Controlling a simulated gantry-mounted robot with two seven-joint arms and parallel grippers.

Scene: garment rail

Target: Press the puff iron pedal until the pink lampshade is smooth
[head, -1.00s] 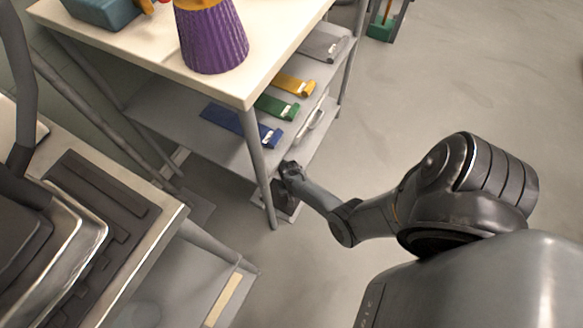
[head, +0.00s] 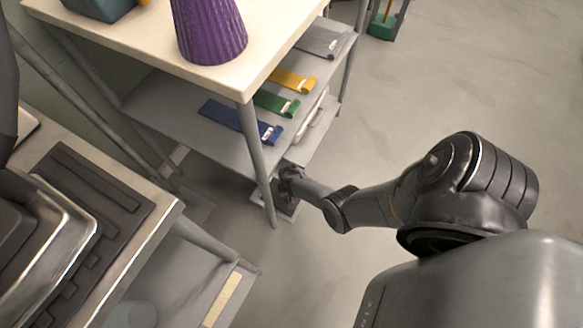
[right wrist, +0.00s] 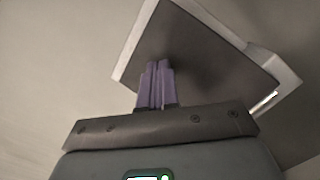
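A pleated purple lampshade (head: 208,28) stands on the white tabletop at the upper left, cut off by the top edge. No pink lampshade shows. A dark pedal plate (head: 289,208) lies on the floor under the table's front corner. In the right wrist view the pedal (right wrist: 205,55) is a dark plate with a pale rim. My right gripper (head: 290,180) reaches down to it beside the table leg. Its purple-tinted fingers (right wrist: 156,85) are together, with nothing seen between them, and overlap the plate; contact is unclear. My left gripper is not in view.
The white table (head: 250,85) has a grey lower shelf with blue (head: 240,120), green (head: 276,103) and yellow (head: 293,80) folded strips. A metal-edged bench (head: 165,215) with dark equipment fills the lower left. Open floor (head: 440,90) lies to the right.

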